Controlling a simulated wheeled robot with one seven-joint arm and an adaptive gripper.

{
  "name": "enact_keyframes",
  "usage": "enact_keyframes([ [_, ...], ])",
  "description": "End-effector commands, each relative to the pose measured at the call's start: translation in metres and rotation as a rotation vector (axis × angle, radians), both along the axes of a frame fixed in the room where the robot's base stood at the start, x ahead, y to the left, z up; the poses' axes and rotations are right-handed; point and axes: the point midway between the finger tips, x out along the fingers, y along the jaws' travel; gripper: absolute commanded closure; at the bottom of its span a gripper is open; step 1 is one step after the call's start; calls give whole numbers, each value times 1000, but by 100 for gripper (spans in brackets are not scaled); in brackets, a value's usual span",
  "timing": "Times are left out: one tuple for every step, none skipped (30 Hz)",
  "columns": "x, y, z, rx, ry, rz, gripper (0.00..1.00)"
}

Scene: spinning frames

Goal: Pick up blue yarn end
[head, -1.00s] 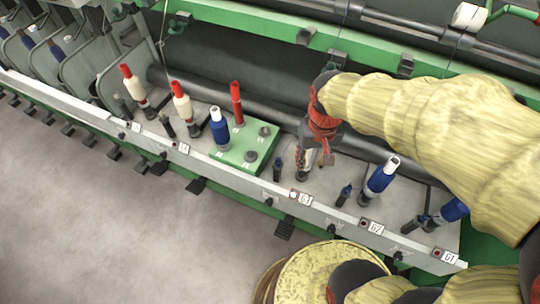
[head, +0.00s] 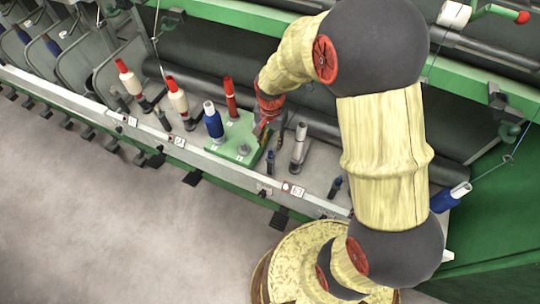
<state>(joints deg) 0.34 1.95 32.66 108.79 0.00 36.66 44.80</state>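A blue bobbin (head: 213,125) with a white top stands upright on a green block (head: 222,152). Another blue bobbin (head: 446,201) with a white top leans at the right, partly behind my arm. A thin pale blue line rises from near its top to the right. I cannot make out a loose blue yarn end. My gripper (head: 264,136) points down over the right side of the green block, right of a red tube (head: 230,98). Its fingers are small and dark, and I cannot tell whether they are open or hold anything.
A pale bobbin (head: 299,145) stands upright on the grey ledge, just right of my gripper. Two red-and-white bobbins (head: 129,78) (head: 177,96) stand to the left. A green rail (head: 240,18) crosses behind. The floor in front is clear.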

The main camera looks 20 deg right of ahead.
Motion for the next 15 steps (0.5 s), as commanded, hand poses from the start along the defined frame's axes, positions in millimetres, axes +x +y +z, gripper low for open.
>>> enact_keyframes([
  [0,0,-6,0,0,1,66],
  [0,0,-7,0,0,1,66],
  [-1,0,-9,0,-1,1,66],
  [-1,1,-11,0,-1,1,66],
  [-1,1,-14,0,-1,1,66],
  [-3,1,-19,0,0,2,66],
  [-3,1,-23,0,0,2,66],
  [-5,2,-28,0,1,2,66],
  [-6,2,-34,0,1,2,66],
  [-7,3,-39,0,1,2,66],
  [-7,3,-44,0,1,2,66],
  [-6,3,-49,0,1,2,66],
  [-6,3,-52,0,1,2,66],
  [-6,3,-55,0,1,2,66],
  [-6,3,-57,0,0,2,66],
])
